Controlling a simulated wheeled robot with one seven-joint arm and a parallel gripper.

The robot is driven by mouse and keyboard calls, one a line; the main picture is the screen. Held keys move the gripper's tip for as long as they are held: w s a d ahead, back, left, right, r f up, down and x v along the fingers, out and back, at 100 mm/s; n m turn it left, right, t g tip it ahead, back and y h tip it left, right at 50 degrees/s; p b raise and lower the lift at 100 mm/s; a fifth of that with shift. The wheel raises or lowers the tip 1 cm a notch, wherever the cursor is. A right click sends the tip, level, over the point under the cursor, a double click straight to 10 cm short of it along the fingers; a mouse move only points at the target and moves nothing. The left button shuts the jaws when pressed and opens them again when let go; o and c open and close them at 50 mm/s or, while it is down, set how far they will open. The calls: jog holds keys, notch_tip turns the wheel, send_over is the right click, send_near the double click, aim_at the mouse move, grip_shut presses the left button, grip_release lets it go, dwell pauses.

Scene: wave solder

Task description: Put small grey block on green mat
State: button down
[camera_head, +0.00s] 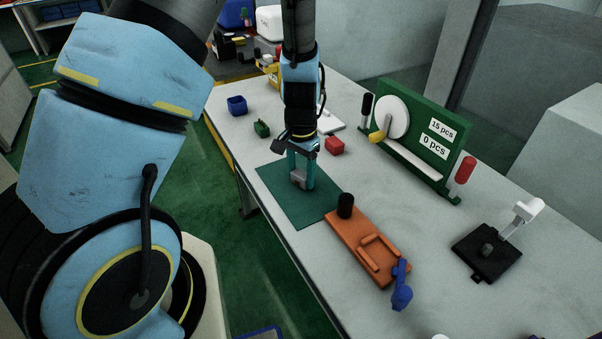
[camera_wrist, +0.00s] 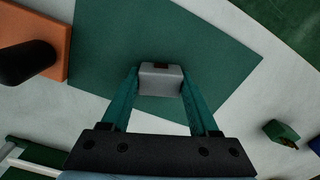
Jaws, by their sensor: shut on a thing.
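The small grey block (camera_head: 298,178) is between the fingers of my gripper (camera_head: 301,176), which is shut on it. In the wrist view the grey block (camera_wrist: 161,80) sits between the teal fingertips of my gripper (camera_wrist: 160,88). The green mat (camera_head: 287,203) lies flat on the table under the gripper. It also fills the middle of the wrist view (camera_wrist: 110,45). The block appears over the mat, towards one edge. I cannot tell whether it touches the mat or hangs just above it.
An orange fixture (camera_head: 345,229) with a black post stands beside the mat, with a blue lever at its end. A green counter board (camera_head: 425,135) stands behind.

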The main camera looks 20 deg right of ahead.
aim_at(301, 173)
jog(key=shift+f, duration=0.35)
jog(key=shift+c, duration=0.3)
grip_release()
jog(key=shift+r, duration=0.1)
notch_tip(301, 173, up, 11)
jog(key=b, duration=0.2)
dwell(0.3)
